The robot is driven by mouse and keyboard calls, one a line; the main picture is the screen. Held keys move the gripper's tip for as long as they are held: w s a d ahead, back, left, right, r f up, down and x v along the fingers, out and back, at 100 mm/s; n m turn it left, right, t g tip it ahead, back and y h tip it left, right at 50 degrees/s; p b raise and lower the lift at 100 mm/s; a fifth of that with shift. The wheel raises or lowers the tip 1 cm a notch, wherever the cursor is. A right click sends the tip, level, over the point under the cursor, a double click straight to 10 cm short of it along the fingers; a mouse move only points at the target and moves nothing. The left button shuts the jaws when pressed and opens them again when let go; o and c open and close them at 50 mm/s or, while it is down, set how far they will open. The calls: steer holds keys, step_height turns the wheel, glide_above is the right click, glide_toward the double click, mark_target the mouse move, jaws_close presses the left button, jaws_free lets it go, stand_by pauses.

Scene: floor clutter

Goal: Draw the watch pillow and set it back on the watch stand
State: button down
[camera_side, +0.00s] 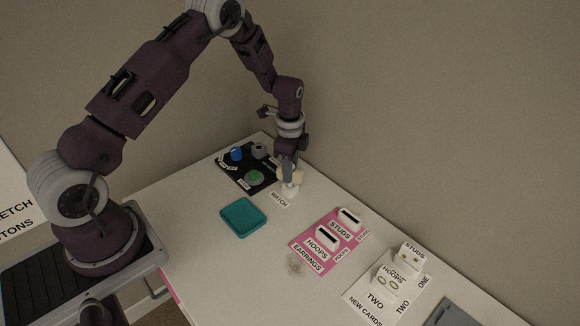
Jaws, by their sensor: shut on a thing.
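My gripper (289,176) points down at the far part of the white table. It is shut on a small pale, cream-coloured thing, which I take to be the watch pillow (297,177). A whitish piece, likely the watch stand (289,190), shows just below the fingers, behind a label reading WATCH (279,200). The fingers hide part of both, and I cannot tell whether the pillow touches the stand.
A black board (238,176) with blue, grey and green round pieces lies left of the gripper. A teal tray (243,217) is nearer. A pink earrings mat (318,258) and white card stands (388,276) stand to the right. A grey panel (455,314) lies at the lower right.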

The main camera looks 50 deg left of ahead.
steer(key=shift+f, duration=0.95)
steer(key=c, duration=1)
jaws_free()
step_height(320, 180, up, 7)
steer(key=shift+r, duration=0.1)
